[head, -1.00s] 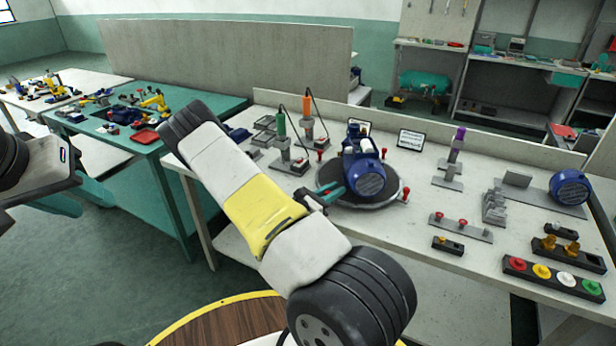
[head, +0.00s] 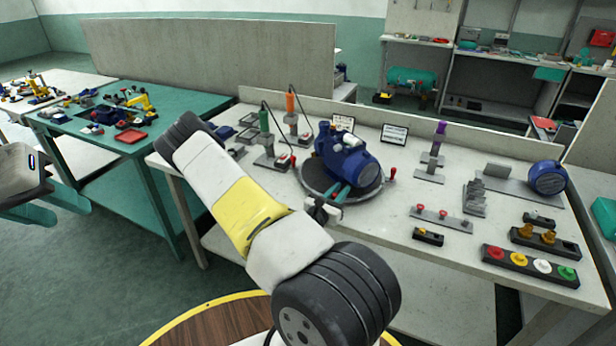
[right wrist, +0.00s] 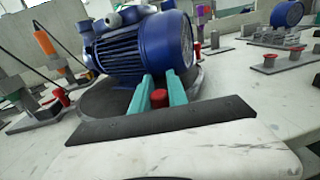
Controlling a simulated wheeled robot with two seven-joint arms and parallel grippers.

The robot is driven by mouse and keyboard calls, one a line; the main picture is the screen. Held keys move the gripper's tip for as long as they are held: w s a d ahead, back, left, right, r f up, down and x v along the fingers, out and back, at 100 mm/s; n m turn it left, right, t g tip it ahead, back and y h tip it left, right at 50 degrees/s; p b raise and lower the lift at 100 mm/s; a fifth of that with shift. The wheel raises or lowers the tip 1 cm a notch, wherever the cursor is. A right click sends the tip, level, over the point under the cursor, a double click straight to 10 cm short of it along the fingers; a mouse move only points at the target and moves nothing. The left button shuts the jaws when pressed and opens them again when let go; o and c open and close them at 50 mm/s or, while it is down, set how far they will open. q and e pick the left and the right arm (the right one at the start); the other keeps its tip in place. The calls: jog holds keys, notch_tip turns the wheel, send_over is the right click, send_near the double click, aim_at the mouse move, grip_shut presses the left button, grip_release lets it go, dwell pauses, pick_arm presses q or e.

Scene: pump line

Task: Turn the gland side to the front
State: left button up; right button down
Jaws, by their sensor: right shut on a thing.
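The blue pump (head: 345,160) stands on a round dark turntable (head: 312,178) on the bench. Its finned motor end points to the front right in the head view. The turntable and motor also show in the right wrist view (right wrist: 150,48). I cannot clearly tell the gland. My right gripper (head: 340,196) is at the turntable's front edge. In the right wrist view its teal fingers are shut on a red knob (right wrist: 159,98) at the rim. My left gripper (head: 60,209) is at the far left, its teal fingers apart and empty, away from the bench.
A green-handled tool (head: 265,125) and an orange-handled tool (head: 291,105) stand left of the turntable. Another red knob (head: 391,174) is at its right. A red-pegged plate (head: 441,219) and a button box (head: 530,265) lie to the right. Bare bench lies in front.

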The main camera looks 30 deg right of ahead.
aim_at(350, 199)
jog(key=shift+s+d, duration=0.3)
jog(key=shift+d, duration=0.2)
jog(key=shift+s+d, duration=0.25)
jog(key=shift+d, duration=0.25)
jog(key=shift+s+d, duration=0.2)
jog(key=shift+d, duration=0.3)
jog(key=shift+d+r, duration=0.1)
jog(key=shift+w+r, duration=0.1)
jog(key=shift+w, duration=0.05)
dwell(0.3)
jog(key=c, duration=1.4)
grip_release()
jog(key=shift+c, duration=0.2)
jog(key=shift+o, duration=0.7)
jog(key=shift+v, duration=3.95)
